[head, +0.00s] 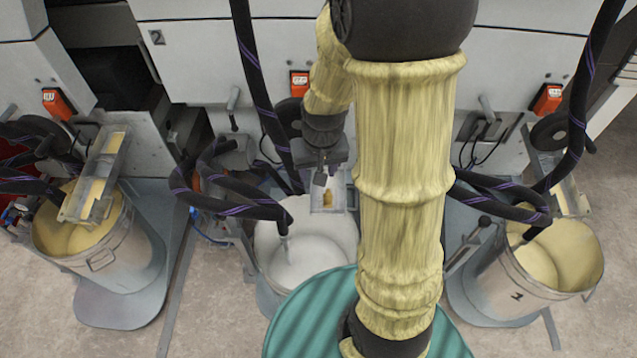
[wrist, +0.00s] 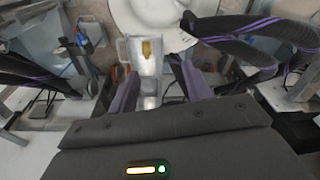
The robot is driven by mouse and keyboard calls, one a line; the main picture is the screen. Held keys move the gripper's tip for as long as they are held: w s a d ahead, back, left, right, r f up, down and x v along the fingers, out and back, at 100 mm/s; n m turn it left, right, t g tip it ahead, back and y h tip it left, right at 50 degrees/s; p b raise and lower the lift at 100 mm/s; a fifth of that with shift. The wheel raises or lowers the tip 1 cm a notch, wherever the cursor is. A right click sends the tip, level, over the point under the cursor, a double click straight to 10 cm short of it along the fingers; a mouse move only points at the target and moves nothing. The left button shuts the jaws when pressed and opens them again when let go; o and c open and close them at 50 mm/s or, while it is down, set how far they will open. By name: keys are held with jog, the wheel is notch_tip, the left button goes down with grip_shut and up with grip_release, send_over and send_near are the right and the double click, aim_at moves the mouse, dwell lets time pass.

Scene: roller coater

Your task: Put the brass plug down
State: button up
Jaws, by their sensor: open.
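The brass plug (head: 327,197) is a small golden-brown piece in a pale, clear-sided trough (head: 344,198) at the edge of the middle bucket. In the wrist view the plug (wrist: 150,48) stands out near the far end of the trough (wrist: 123,50). My gripper (head: 322,180) is just behind the plug in the head view, pointing down. In the wrist view its two fingers (wrist: 160,72) are spread apart, with nothing between their tips, and the plug lies beyond them. Whether a fingertip touches the trough, I cannot tell.
The middle bucket (head: 300,262) holds white material. Buckets of yellowish material stand at left (head: 125,255) and right (head: 540,270). Black hoses with purple stripes (head: 235,205) loop close beside my gripper. A green drum top (head: 310,305) is in front, and grey machine panels (head: 190,55) are behind.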

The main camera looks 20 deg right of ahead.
jog(key=s+a+r+n, duration=0.1)
jog(key=s+a+r, duration=0.1)
jog(key=s+r, duration=0.2)
jog(key=s, duration=0.2)
jog(key=shift+s+a+n+t, duration=0.15)
jog(key=shift+s+n+t, duration=0.15)
jog(key=shift+t, duration=0.1)
jog(key=w+p+v, duration=0.2)
jog(key=p+v, duration=1)
jog(key=w+r+p+v, duration=0.1)
jog(key=w+p+v, duration=0.2)
jog(key=p+v, duration=0.9)
jog(key=shift+w+r+p, duration=0.2)
jog(key=shift+r+p, duration=0.05)
jog(key=shift+p, duration=0.25)
